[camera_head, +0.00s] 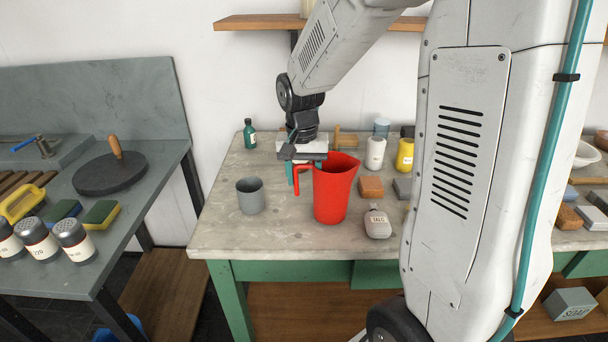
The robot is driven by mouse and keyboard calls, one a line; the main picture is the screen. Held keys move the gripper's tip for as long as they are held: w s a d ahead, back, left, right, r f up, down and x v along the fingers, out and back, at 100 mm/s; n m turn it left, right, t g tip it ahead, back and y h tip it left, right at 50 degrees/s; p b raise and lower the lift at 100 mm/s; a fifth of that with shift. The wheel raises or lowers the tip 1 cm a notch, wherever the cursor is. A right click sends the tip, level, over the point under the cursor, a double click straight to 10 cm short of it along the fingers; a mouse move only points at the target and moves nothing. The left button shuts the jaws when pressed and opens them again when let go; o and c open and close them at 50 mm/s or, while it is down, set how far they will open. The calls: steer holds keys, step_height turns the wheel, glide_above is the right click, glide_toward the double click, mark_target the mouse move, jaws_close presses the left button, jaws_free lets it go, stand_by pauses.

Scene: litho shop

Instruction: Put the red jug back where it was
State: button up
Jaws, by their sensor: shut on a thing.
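The red jug (334,193) is upright at the green-framed table, right of the grey cup (250,195). Its handle is on its left side. My gripper (296,176) reaches down from above at the jug's left, with its fingers at the handle, and is shut on the jug. The fingertips are partly hidden by the handle. I cannot tell whether the jug's base touches the tabletop (225,235) or is slightly above it.
A talc bottle (377,222) lies close to the jug's right. An orange block (371,187), a white bottle (375,153) and a yellow bottle (404,155) stand behind it. A green bottle (249,133) is at the back left. The table's front left is bare.

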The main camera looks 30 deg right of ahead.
steer(key=shift+f, duration=0.15)
steer(key=o, duration=1.5)
step_height(320, 180, up, 12)
steer(key=s+a+n, duration=0.4)
steer(key=s, duration=0.7)
steer(key=s+a+n+t, duration=0.1)
steer(key=s+a+n, duration=0.2)
steer(key=s, duration=0.9)
steer(key=shift+a+n, duration=0.4)
steer(key=shift+a, duration=0.5)
steer(key=shift+f, duration=0.1)
